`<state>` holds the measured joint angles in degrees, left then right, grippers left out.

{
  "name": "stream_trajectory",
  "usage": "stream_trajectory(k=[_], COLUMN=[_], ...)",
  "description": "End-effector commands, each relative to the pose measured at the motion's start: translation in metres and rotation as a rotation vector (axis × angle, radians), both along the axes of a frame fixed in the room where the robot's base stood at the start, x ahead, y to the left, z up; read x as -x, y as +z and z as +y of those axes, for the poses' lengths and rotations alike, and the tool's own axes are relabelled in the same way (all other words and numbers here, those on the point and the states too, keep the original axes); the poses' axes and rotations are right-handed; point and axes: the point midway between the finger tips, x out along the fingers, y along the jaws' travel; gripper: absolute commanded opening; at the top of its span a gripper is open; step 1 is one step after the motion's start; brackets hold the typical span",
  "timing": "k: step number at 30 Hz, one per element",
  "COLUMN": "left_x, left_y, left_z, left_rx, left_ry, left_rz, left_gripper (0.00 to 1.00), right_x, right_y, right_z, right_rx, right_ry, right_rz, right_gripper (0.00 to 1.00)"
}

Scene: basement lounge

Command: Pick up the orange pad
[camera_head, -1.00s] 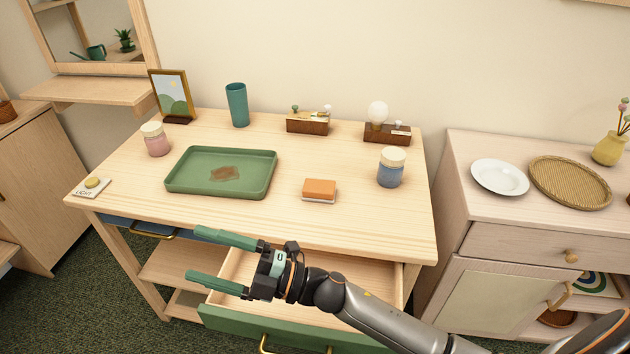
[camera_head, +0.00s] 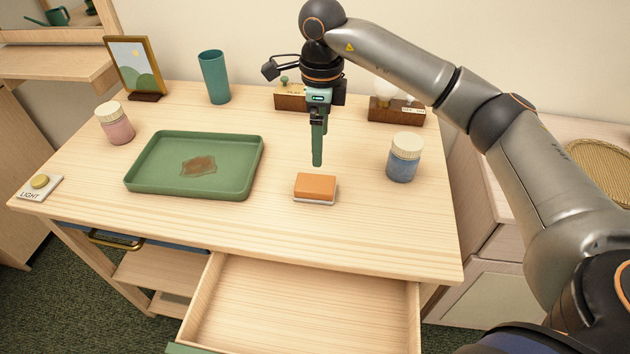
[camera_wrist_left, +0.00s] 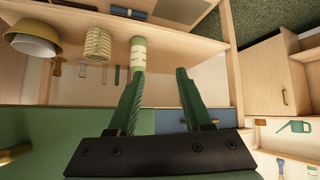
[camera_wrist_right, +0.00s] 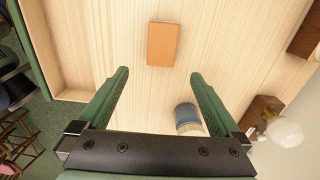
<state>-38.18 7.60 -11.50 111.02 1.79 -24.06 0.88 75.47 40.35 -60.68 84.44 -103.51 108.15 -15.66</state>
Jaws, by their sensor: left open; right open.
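The orange pad (camera_head: 316,187) lies on the wooden table, with a pale layer beneath it, right of the green tray. It also shows in the right wrist view (camera_wrist_right: 162,44), ahead of and between the fingers. My right gripper (camera_head: 317,160) points down above the table, just behind the pad in the head view, open and empty. In the right wrist view its fingers (camera_wrist_right: 158,80) are apart, with the pad beyond their tips. My left gripper (camera_wrist_left: 158,72) is open and empty in its wrist view, facing shelves; the head view does not show it.
A green tray (camera_head: 135,178) with a brown patch is left of the pad. A blue jar (camera_head: 403,165) stands to the right, wooden blocks (camera_head: 397,117) behind. An open drawer (camera_head: 300,310) juts out in front. A pink jar (camera_head: 116,128) and light switch (camera_head: 38,187) are farther left.

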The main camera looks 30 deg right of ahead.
Motion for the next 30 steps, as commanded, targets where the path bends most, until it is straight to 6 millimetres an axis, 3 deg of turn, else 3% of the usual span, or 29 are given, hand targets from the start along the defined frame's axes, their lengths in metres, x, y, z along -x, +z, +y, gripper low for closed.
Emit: stream_trajectory(k=[9, 17, 24, 30], left_x=[0.002, 0.004, 0.004, 0.004], left_y=[-0.001, -0.003, 0.000, 0.000], left_z=[0.001, 0.004, 0.006, 0.006], left_rx=[-0.003, -0.007, -0.010, -0.009], left_ry=[0.001, 0.005, 0.009, 0.009], left_rz=[0.007, 0.015, 0.011, 0.009], left_gripper=[0.50, 0.50, 0.50, 0.50], right_x=[0.001, 0.000, -0.004, -0.004], right_y=[-0.055, -0.076, -0.111, -0.120], right_z=[-0.001, -0.001, -0.002, -0.002], right_rx=[0.003, 0.003, 0.002, 0.001], right_ry=[-0.001, 0.000, -0.001, 0.000], right_rz=[0.005, 0.003, 0.003, 0.001], right_gripper=[1.00, 1.00, 1.00, 1.00])
